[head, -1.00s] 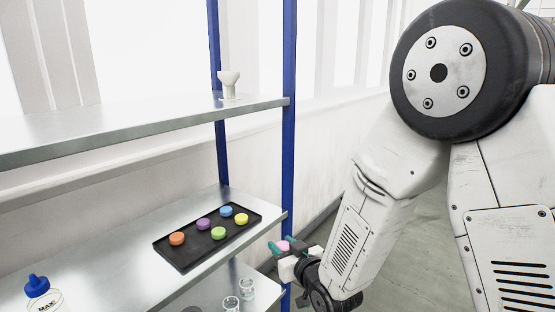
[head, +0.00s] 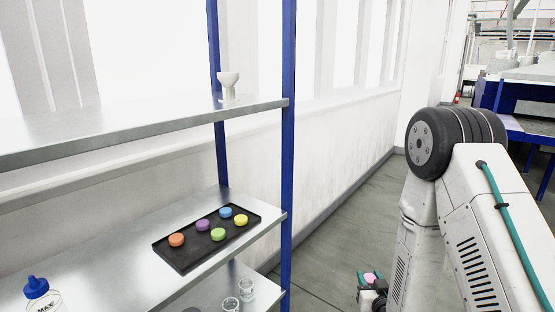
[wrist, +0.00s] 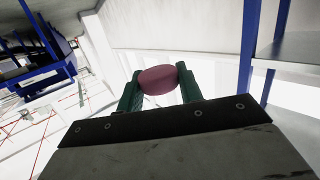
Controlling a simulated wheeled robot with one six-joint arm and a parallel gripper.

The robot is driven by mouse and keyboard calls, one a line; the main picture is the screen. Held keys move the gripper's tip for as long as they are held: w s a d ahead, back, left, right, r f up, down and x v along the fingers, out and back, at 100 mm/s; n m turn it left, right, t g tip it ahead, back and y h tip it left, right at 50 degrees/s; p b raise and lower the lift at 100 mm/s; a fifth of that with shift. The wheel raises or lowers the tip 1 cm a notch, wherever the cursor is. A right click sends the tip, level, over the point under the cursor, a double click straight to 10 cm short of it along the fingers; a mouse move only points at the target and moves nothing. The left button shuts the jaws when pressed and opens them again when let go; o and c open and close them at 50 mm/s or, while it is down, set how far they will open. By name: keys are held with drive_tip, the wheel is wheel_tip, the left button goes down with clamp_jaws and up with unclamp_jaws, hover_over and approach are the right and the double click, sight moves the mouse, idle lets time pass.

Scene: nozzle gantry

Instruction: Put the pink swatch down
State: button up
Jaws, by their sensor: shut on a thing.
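The pink swatch (wrist: 158,80) is a small round puck held between the two green fingertips of my gripper (wrist: 160,92) in the wrist view. In the head view the swatch (head: 370,279) shows small at the lower right, in my gripper (head: 369,280), over the floor and to the right of the shelf. My gripper is shut on it, clear of the shelf and the tray. A black tray (head: 185,263) on the middle shelf holds several round swatches: orange (head: 176,240), purple (head: 203,225), blue (head: 226,212), green (head: 218,234) and yellow (head: 241,220).
A blue shelf post (head: 288,150) stands between the tray and my gripper. A white cup-like piece (head: 229,86) is on the upper shelf. A blue-capped bottle (head: 38,290) stands at the lower left. Small glass jars (head: 246,290) sit on the lower shelf. Floor is open beside the rack.

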drive_tip(key=shift+s+f, duration=0.4)
drive_tip(key=shift+f, duration=0.35)
drive_tip(key=shift+s+f, duration=0.4)
drive_tip(key=shift+f, duration=0.35)
